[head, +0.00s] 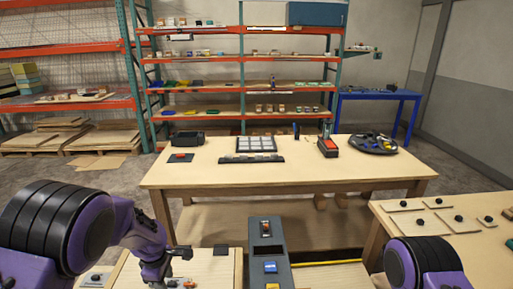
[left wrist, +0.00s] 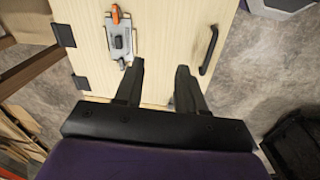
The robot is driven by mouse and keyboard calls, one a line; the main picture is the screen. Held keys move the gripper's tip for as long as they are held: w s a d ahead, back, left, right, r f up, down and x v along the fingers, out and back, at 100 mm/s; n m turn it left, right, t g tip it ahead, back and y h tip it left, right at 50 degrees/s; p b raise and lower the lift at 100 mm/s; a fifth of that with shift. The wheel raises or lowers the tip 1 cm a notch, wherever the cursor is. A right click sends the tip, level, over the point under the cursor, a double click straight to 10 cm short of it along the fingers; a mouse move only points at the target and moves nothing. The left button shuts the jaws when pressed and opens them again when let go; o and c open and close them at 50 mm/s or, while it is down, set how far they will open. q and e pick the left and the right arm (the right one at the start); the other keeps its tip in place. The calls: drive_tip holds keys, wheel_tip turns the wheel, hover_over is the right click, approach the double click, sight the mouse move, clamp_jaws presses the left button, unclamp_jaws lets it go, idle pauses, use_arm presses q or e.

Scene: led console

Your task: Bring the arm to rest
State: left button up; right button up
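My left arm (head: 100,228) is bent in from the left in the head view, with its gripper (head: 182,254) low over a light wooden box. In the left wrist view my left gripper (left wrist: 158,82) is open, with two separate dark fingers and nothing between them. Beyond the fingers is a wooden panel (left wrist: 160,45) with an orange-tipped metal latch (left wrist: 120,38) and a black handle (left wrist: 209,50). The fingers look apart from both. My right arm (head: 422,264) shows only in part at the lower right; its gripper is out of view.
A dark console (head: 266,228) with a blue button (head: 270,267) stands right of the left gripper. A wooden table (head: 300,175) with several devices is ahead. Another table (head: 450,235) with knobbed plates is at right. Shelves stand behind.

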use_arm(q)
drive_tip(key=s+a+f+m+t+y+b, duration=0.4)
drive_tip(key=s+f+m, duration=0.4)
drive_tip(key=f, duration=0.5)
drive_tip(key=s+f+m+b, duration=0.1)
drive_tip(key=s+f, duration=0.3)
drive_tip(key=s, duration=0.4)
drive_tip(key=s+f+m+g+b, duration=0.1)
drive_tip(key=s+f+b, duration=0.3)
drive_tip(key=s, duration=0.4)
drive_tip(key=s+d+f+g+b, duration=0.1)
drive_tip(key=s+f+b, duration=0.1)
drive_tip(key=s+f, duration=0.3)
drive_tip(key=s, duration=0.3)
drive_tip(key=shift+s+m+h+b, duration=0.3)
drive_tip(key=shift+s+m+h, duration=0.05)
drive_tip(key=shift+m+h, duration=0.05)
